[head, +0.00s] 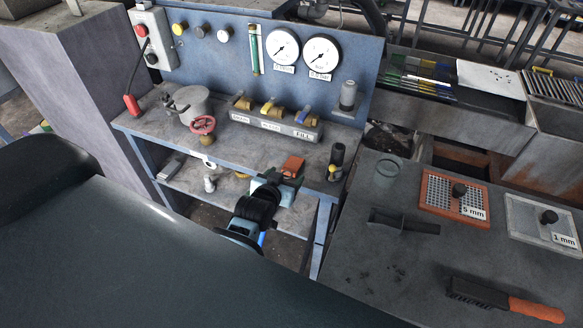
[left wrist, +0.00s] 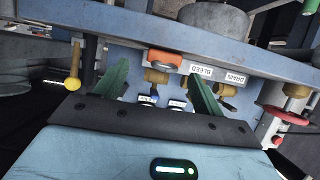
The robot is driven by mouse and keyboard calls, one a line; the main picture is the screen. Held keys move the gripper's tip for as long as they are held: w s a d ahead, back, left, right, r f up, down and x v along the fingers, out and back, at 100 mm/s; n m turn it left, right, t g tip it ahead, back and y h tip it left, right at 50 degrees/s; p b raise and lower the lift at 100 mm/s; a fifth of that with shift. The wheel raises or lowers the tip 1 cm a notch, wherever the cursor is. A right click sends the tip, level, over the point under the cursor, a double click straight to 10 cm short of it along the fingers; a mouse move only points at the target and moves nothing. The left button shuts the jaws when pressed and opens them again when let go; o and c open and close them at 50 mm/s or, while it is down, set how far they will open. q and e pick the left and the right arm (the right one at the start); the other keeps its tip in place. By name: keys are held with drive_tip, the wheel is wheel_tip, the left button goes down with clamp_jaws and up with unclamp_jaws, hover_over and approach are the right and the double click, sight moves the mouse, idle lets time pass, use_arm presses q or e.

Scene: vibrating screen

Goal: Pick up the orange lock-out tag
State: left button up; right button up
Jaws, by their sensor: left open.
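The orange lock-out tag (head: 293,164) shows as a small orange block by the front edge of the blue bench, just past my left gripper. In the left wrist view an orange piece that looks like the tag (left wrist: 165,60) lies ahead, between the two green fingers in the picture. My left gripper (head: 283,180) is open, with its fingers (left wrist: 158,86) apart and nothing seen between them. I cannot tell how far the tag is from the fingertips. The gripper hides part of the bench edge below the tag. My right gripper is in neither view.
A lower shelf (head: 195,190) sits underneath. The grey table (head: 350,255) at right holds screens and a brush (head: 500,298).

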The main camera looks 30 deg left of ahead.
sight(290, 169)
use_arm(q)
drive_tip(key=shift+x, duration=2.6)
drive_tip(key=shift+a+r, duration=0.15)
drive_tip(key=shift+a, duration=0.05)
drive_tip(key=c, duration=1.1)
drive_tip(key=shift+r, duration=0.1)
drive_tip(key=shift+r, duration=0.6)
wheel_tip(290, 169, up, 3)
drive_tip(key=shift+f, duration=0.15)
drive_tip(key=shift+s+d+r+b, duration=0.1)
drive_tip(key=shift+s+r+b, duration=0.15)
drive_tip(key=shift+s, duration=3.75)
drive_tip(key=shift+s+r+b, duration=0.1)
drive_tip(key=shift+s+r, duration=0.1)
drive_tip(key=shift+s, duration=3.8)
